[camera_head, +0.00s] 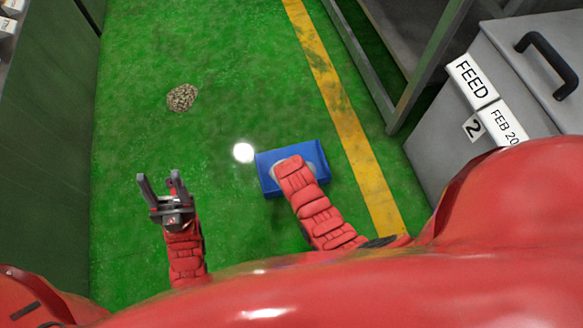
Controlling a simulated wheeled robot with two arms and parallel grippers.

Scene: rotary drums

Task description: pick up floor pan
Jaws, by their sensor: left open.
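A blue floor pan (318,152) lies on the green floor right of centre, beside the yellow line. My right arm reaches over it, and its red forearm covers the pan's middle. A pale grey patch shows around the arm's end inside the pan; I cannot tell what it is. My right gripper is hidden behind the arm. My left gripper (161,183) is open and empty, pointing forward above bare floor to the left of the pan, clear of it.
A small heap of brown pellets (182,98) lies on the floor ahead. A grey feed bin (437,137) with labels and a black handle stands at right. A metal frame (425,75) stands at the upper right, a dark green wall (45,130) at left.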

